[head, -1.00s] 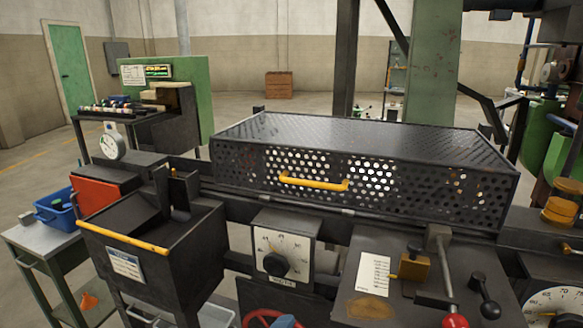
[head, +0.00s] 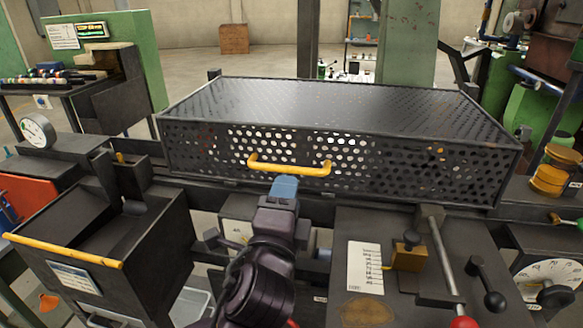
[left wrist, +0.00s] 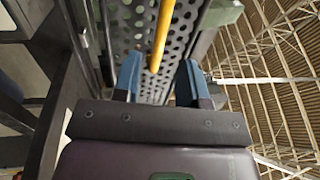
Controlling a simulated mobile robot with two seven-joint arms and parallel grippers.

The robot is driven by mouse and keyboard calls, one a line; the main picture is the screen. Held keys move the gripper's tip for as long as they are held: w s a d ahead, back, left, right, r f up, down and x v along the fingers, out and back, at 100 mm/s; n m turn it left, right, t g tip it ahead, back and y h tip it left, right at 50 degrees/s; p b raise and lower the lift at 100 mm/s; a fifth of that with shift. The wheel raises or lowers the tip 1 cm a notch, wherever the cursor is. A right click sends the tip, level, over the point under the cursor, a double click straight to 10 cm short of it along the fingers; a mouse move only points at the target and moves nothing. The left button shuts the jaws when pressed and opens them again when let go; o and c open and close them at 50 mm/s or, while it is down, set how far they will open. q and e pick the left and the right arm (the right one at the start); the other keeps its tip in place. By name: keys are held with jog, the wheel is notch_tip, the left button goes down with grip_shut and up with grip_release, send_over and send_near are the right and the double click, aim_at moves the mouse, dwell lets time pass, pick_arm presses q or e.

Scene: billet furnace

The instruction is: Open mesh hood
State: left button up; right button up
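The mesh hood (head: 335,140) is a dark perforated box cover, lying closed across the machine in the head view. Its yellow handle (head: 289,167) is a bar on the front face, left of the middle. My left gripper (head: 285,184) is just below and in front of the handle. In the left wrist view its two blue fingers (left wrist: 158,75) stand apart, with the yellow handle (left wrist: 162,35) beyond and between them. I cannot see contact with the handle. The mesh (left wrist: 135,25) shows behind it. My right gripper is in neither view.
A black bin with a yellow front bar (head: 65,249) stands at the left. A dial gauge (head: 38,131) is behind it. Levers with a red knob (head: 464,322) and a black knob (head: 495,301) rise at the right front, near a brass block (head: 408,257).

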aim_at(293, 170)
pick_arm(q)
jog(key=x, duration=0.6)
jog(key=shift+w, duration=0.3)
jog(key=shift+c, duration=0.2)
grip_shut()
